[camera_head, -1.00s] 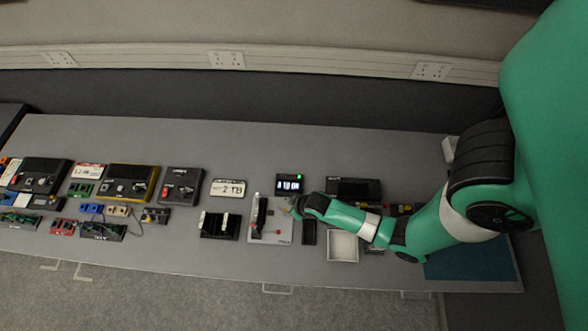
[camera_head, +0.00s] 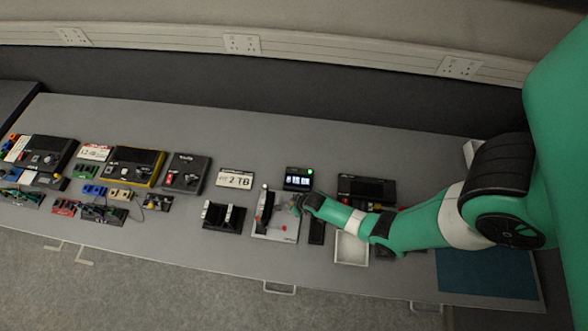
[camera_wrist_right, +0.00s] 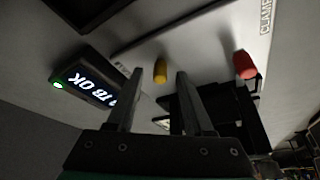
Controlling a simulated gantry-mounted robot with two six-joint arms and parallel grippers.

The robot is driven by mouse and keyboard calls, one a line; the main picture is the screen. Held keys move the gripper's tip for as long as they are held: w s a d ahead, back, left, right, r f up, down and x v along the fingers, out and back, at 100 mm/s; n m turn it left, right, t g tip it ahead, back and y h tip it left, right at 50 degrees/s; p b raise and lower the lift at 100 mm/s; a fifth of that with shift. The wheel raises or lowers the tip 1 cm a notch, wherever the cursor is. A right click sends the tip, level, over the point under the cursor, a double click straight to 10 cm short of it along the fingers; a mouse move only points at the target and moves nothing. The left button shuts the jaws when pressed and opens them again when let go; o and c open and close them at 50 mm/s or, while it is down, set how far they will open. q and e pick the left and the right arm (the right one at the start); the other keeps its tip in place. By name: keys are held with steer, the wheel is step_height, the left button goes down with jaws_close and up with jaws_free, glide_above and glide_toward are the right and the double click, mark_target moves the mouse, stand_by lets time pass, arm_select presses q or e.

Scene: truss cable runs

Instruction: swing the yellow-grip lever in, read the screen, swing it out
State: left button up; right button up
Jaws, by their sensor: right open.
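The lever fixture is a pale plate (camera_head: 282,233) with a dark upright part, below the small screen (camera_head: 298,178) in the head view. The screen has white characters and a green light; I cannot read the characters surely. In the right wrist view the screen (camera_wrist_right: 95,87) shows at a slant on the left. My right gripper (camera_head: 297,203) is at the plate's right side. In the right wrist view the gripper (camera_wrist_right: 154,82) is open, and the yellow grip (camera_wrist_right: 160,70) appears between its fingertips, not clamped. A red knob (camera_wrist_right: 245,65) is to its right. My left gripper is out of view.
A black two-post block (camera_head: 224,216) stands left of the plate, and a white label card (camera_head: 235,178) is behind it. A white tray (camera_head: 351,249) and a black device (camera_head: 366,188) are to the right. Several boxes crowd the bench's left; its front strip is clear.

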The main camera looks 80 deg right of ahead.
jaws_close()
stand_by(0.4)
steer(key=shift+w+a+m+h, duration=0.15)
steer(key=shift+m+h, duration=0.1)
steer(key=shift+m, duration=0.35)
steer(key=shift+w+a+m+h, duration=0.15)
steer(key=shift+m+h, duration=0.1)
steer(key=shift+m, duration=0.35)
steer(key=shift+s, duration=0.1)
jaws_free()
